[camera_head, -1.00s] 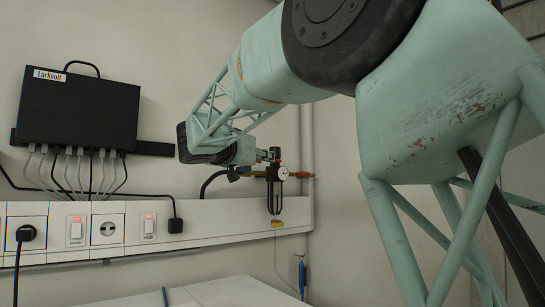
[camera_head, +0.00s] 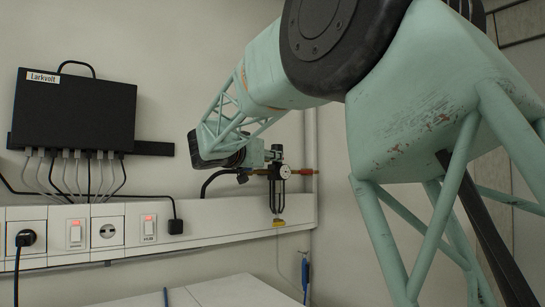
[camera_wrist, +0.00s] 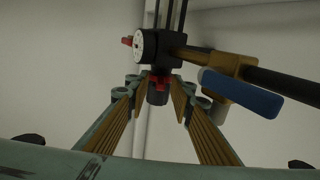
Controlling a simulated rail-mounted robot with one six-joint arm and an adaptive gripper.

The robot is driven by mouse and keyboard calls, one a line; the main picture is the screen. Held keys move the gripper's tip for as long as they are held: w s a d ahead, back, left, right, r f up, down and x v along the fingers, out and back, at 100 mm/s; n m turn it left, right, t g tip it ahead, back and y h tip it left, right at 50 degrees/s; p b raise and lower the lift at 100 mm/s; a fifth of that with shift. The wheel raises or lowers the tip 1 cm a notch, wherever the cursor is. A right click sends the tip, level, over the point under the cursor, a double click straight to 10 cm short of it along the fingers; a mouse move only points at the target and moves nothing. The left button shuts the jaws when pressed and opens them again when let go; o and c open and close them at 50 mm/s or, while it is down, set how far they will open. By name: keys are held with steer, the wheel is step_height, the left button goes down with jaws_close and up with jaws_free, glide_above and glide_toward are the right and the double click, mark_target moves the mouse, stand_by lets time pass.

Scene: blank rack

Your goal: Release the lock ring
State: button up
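In the wrist view a red ring (camera_wrist: 158,82) sits around a short dark cylinder (camera_wrist: 157,97) under a black valve body (camera_wrist: 163,47). A white round gauge (camera_wrist: 145,45) is on the body's left. My gripper (camera_wrist: 160,92) is open, with gold-ridged fingers either side of the ring and cylinder. Gaps show on both sides; I cannot tell whether the fingers touch the ring. In the head view my gripper (camera_head: 269,155) is at the upper left of the gauge (camera_head: 284,172), and the red ring cannot be made out.
A brass fitting with a blue lever (camera_wrist: 240,93) and dark pipe lies right of the ring. The white wall trunking (camera_head: 210,217) runs below the fitting. A black Larkvolt box (camera_head: 75,112) with cables hangs at left. A pale tabletop (camera_head: 235,291) is below.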

steer(key=shift+c, duration=0.2)
jaws_close()
steer(key=shift+w+a+m+g+h+b, duration=0.15)
steer(key=shift+m+g+h+b, duration=0.15)
steer(key=shift+m+h+b, duration=0.55)
steer(key=shift+n, duration=0.35)
steer(key=shift+o, duration=0.2)
jaws_free()
steer(key=shift+r+n+y+p, duration=0.1)
steer(key=shift+n+y+p, duration=0.4)
steer(key=shift+y+p, duration=0.35)
